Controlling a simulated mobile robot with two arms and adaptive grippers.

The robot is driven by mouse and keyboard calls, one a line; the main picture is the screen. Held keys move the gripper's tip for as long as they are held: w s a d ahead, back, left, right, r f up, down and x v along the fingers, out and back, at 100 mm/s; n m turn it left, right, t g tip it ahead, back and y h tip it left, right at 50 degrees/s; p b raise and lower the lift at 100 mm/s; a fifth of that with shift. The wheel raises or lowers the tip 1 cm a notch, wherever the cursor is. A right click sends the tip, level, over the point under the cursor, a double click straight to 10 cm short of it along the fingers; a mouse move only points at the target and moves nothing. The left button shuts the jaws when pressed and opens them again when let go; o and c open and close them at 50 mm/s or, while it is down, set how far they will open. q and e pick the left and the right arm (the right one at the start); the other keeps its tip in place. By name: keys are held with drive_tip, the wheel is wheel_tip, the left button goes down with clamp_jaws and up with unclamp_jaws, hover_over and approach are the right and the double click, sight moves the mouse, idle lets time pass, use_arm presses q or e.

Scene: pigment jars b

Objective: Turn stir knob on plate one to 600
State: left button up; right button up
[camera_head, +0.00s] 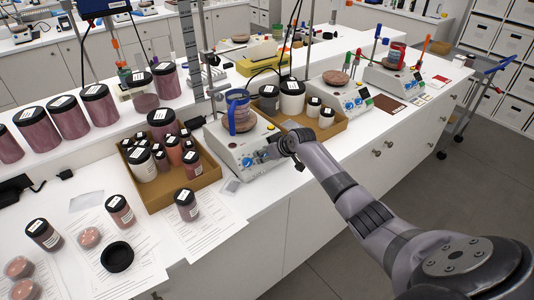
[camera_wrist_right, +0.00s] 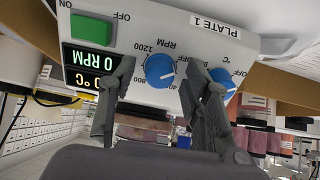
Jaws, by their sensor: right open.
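The blue RPM stir knob (camera_wrist_right: 160,70) lies between the two fingers of my right gripper (camera_wrist_right: 156,85). The fingers are open, with a visible gap to the knob on at least one side. The second blue knob, marked °C (camera_wrist_right: 223,84), is partly behind one finger. The display (camera_wrist_right: 91,62) reads 0 RPM. In the head view my right gripper (camera_head: 268,152) is at the plate's front panel.
A cardboard tray of jars (camera_head: 180,193) stands left of plate one, and another tray (camera_head: 327,137) stands on its right. More stirrer plates (camera_head: 342,97) are farther right. A green switch (camera_wrist_right: 88,27) sits beside the display.

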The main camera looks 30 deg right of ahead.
drive_tip(key=shift+c, duration=0.6)
clamp_jaws()
